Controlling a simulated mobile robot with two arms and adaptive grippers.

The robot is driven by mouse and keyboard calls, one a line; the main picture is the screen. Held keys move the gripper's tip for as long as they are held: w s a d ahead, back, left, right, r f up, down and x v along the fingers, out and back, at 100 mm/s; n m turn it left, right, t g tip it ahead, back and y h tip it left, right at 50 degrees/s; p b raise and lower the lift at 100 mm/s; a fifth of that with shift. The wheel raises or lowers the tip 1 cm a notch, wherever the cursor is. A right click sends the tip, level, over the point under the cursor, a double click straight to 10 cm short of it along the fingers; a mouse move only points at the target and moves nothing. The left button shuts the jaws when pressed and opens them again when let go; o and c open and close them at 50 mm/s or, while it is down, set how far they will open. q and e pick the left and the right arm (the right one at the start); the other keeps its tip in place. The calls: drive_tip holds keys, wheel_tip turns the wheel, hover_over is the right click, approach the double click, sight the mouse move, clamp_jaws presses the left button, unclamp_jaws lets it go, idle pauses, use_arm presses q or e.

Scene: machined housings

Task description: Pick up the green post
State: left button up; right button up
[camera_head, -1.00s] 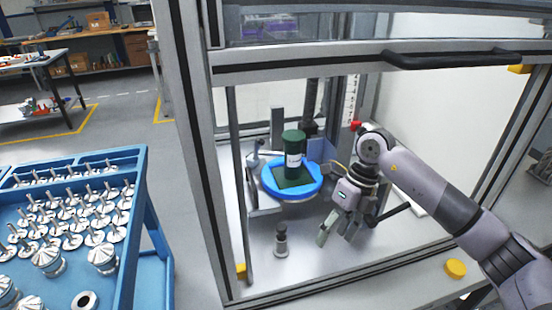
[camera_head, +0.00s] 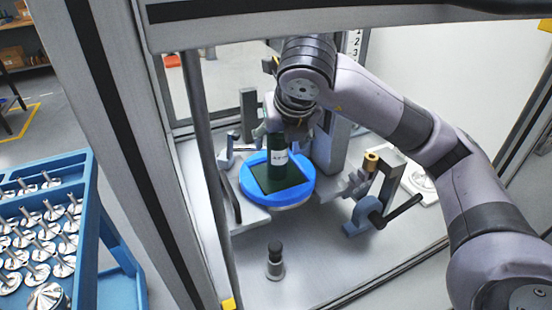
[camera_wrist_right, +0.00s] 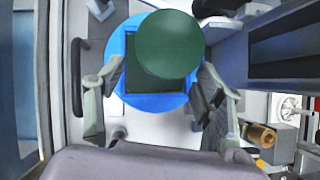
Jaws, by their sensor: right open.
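The green post (camera_head: 276,160) is a dark green cylinder with a white label. It stands upright on a dark square pad (camera_head: 283,182) inside a blue round fixture (camera_head: 308,188). In the right wrist view the post's round top (camera_wrist_right: 168,44) is seen from above, just beyond the fingers. My right gripper (camera_head: 284,128) is at the upper part of the post. In the wrist view this gripper (camera_wrist_right: 160,88) is open, with one finger on each side of the post. I cannot tell whether either finger touches it. My left gripper is in neither current view.
A metal frame (camera_head: 180,170) encloses the work area. A small black-topped peg (camera_head: 275,262) stands in front of the fixture. A clamp with a black lever (camera_head: 372,210) stands to the right. A blue cart (camera_head: 60,200) with metal parts is at left.

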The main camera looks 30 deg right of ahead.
sight(278, 148)
drive_tip(key=shift+p+x, duration=0.35)
drive_tip(key=shift+x, duration=0.6)
drive_tip(key=p+x, duration=0.1)
drive_tip(key=x, duration=0.2)
drive_tip(key=shift+w+d+f, duration=0.2)
drive_tip(key=shift+w, duration=0.1)
drive_tip(key=shift+w+f+p, duration=0.15)
drive_tip(key=shift+f+p, duration=0.15)
drive_tip(key=shift+c, duration=0.2)
use_arm(q)
drive_tip(key=shift+w+r, duration=1.25)
drive_tip(key=shift+r, duration=0.15)
use_arm(e)
drive_tip(key=shift+f, duration=0.1)
clamp_jaws()
